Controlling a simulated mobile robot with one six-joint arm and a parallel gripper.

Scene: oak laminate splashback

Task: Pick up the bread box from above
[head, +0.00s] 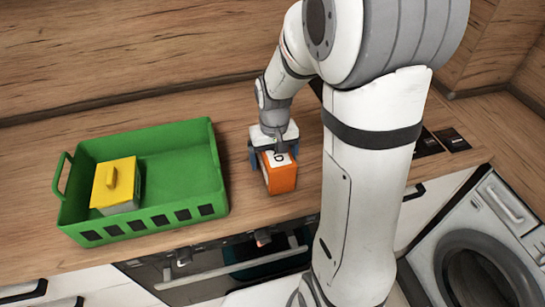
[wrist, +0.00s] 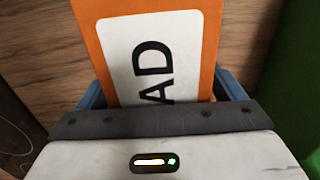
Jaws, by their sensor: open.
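The bread box (head: 281,179) is an orange carton standing on the wooden counter, right of the green crate. In the wrist view the bread box (wrist: 207,45) shows a white label with the black letters "AD"; the rest of the lettering is hidden by my gripper. My gripper (head: 274,157) is above the box, pointing down, with its blue fingers on either side of its upper part. In the wrist view my gripper (wrist: 162,88) is open, its fingers close beside the box. I cannot tell whether they touch it.
A green crate (head: 205,165) stands to the left, holding a yellow-lidded container (head: 114,182); its right part is empty. The crate's green side (wrist: 295,75) also shows in the wrist view. The counter's front edge is close to the box. A washing machine (head: 480,260) is at lower right.

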